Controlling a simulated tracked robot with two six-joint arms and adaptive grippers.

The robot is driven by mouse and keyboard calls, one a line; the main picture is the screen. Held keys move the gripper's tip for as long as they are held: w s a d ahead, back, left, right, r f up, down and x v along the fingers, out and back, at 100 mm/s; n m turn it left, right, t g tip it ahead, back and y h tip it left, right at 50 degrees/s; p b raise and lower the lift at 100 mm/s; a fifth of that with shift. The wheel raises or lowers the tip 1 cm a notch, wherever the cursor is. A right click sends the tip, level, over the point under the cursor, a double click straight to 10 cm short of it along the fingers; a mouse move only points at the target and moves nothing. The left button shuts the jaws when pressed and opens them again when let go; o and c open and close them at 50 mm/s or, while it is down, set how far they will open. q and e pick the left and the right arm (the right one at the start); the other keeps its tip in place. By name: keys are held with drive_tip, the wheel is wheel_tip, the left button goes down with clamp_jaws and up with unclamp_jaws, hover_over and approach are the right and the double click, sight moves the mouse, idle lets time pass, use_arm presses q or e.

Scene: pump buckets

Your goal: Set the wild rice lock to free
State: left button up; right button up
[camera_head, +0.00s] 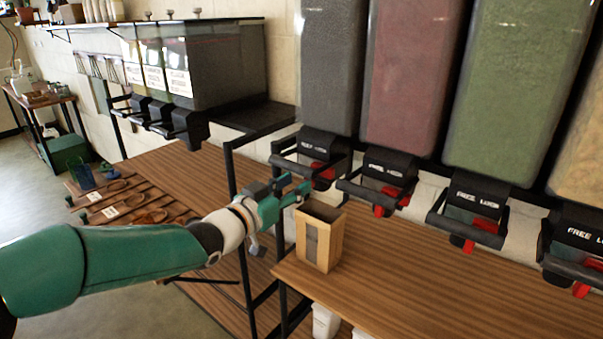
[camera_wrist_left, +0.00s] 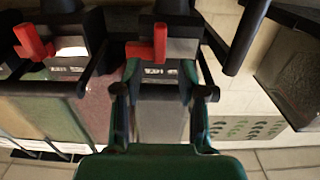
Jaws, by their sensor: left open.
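The leftmost large bin (camera_head: 332,60) in the near row holds dark grain and seems to be the wild rice; I see no readable name on it. Its black dispenser has a red lock lever (camera_head: 322,170), which also shows in the left wrist view (camera_wrist_left: 157,45). White lettering is on the dispenser face, with FREE and LOCK legible on neighbouring ones. My left gripper (camera_head: 296,190) is open and empty, just in front and left of this dispenser. In the wrist view the lever lies beyond the fingertips (camera_wrist_left: 160,92), apart from them. My right gripper is out of view.
Red-grain (camera_head: 412,70) and green-grain (camera_head: 510,90) bins with red levers stand to the right. A wooden box (camera_head: 320,236) stands on the counter (camera_head: 400,290) just below my gripper.

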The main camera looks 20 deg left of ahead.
sight(320, 179)
use_arm(q)
drive_tip(key=shift+p+x, duration=0.4)
drive_tip(key=shift+x, duration=1.6)
clamp_jaws()
